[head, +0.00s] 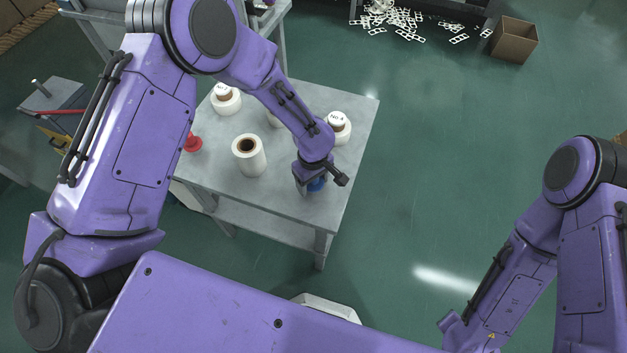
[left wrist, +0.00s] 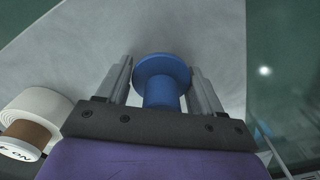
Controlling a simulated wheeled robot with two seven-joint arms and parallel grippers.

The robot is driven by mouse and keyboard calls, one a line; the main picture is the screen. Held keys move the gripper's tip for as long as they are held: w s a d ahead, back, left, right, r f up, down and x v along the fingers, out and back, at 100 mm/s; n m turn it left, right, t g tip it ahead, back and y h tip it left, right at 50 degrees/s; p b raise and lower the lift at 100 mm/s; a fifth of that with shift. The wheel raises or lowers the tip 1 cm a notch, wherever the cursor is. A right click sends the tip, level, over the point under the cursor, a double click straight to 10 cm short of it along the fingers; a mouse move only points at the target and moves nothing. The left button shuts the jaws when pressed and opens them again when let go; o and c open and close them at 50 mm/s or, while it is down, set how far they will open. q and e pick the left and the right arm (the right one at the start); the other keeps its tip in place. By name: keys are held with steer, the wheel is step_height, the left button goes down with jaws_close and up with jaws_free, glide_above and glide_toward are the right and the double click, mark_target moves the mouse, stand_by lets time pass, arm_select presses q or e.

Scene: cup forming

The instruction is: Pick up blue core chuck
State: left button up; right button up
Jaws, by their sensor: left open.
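The blue core chuck (left wrist: 161,84) shows in the left wrist view as a spool-like piece with a wide round flange. It lies between the two fingers of my left gripper (left wrist: 162,82), with a small gap on each side. In the head view the chuck (head: 317,184) is mostly hidden under my left gripper (head: 308,184), near the right front of the grey table (head: 290,214). My left gripper is open around it. My right arm comes in at the lower right of the head view, but its gripper is not visible.
Several white rolls stand on the table, one with an open core (head: 249,155) left of my left gripper. A roll (left wrist: 32,120) is close left of the gripper in the wrist view. A red chuck (head: 193,143) is at the table's left edge. A cardboard box (head: 514,40) sits on the floor.

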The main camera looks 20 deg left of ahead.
arm_select(q)
steer(key=shift+f, duration=0.1)
steer(key=c, duration=0.8)
steer(key=shift+o, duration=0.2)
